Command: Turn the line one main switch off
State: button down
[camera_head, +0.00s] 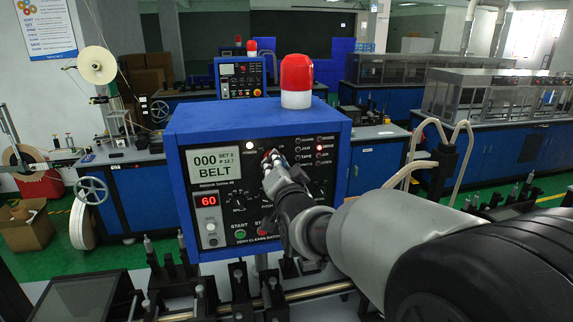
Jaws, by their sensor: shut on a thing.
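The control box (262,121) nearest me is blue with a black front panel. My arm reaches in from the lower right, and my gripper (270,159) is at the middle of that panel. The panel's display (212,162) reads 000 and BELT, and a red readout (208,201) shows 60. A lamp in the right-hand column is lit.
A red beacon (297,80) stands on top of the box. Green START (241,234) and a partly hidden red button lie below my gripper. Rails and fixtures (240,285) run under the box. A second, similar box (240,77) stands farther back.

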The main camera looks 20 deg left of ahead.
jog(key=shift+b, duration=0.3)
jog(key=shift+n+b, duration=4.9)
jog(key=shift+n, duration=4)
jog(key=c, duration=1.7)
grip_release()
